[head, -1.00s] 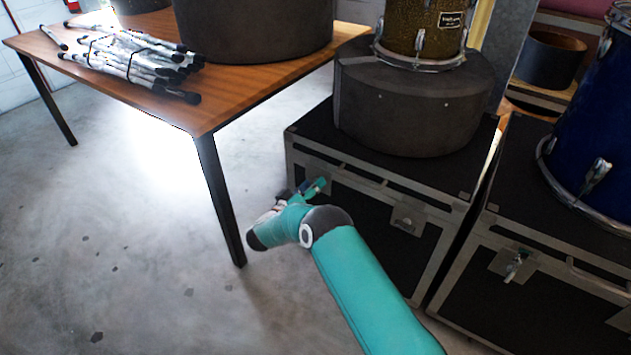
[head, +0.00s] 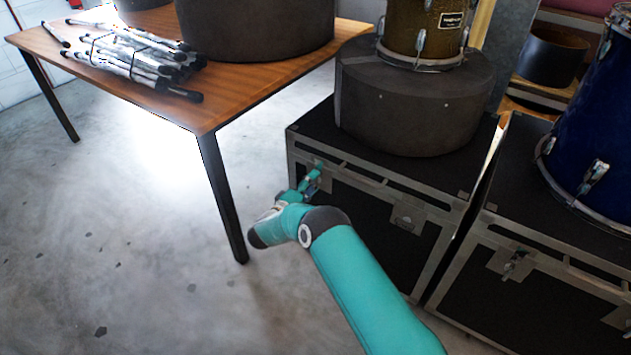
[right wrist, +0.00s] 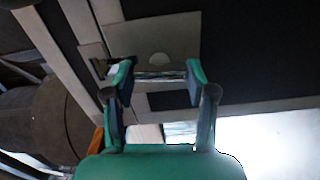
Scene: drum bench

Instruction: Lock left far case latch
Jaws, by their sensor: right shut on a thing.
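The left case (head: 316,127) is black with metal edges. Its far latch is at my right gripper (head: 315,174), which mostly covers it in the head view. In the right wrist view the latch plate (right wrist: 158,38) lies just beyond the fingertips, and the latch's metal bar (right wrist: 160,75) spans between them. My right gripper (right wrist: 160,82) is shut on this latch. Whether the latch is fully locked I cannot tell. The same case's other latch (head: 408,217) is farther right on its front. My left gripper is not in view.
A dark round drum case (head: 410,110) with a gold drum (head: 420,30) stands on the left case. A second case (head: 500,305) with a blue drum (head: 595,120) is at right. A wooden table (head: 222,110) stands at left. The floor (head: 110,260) between is clear.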

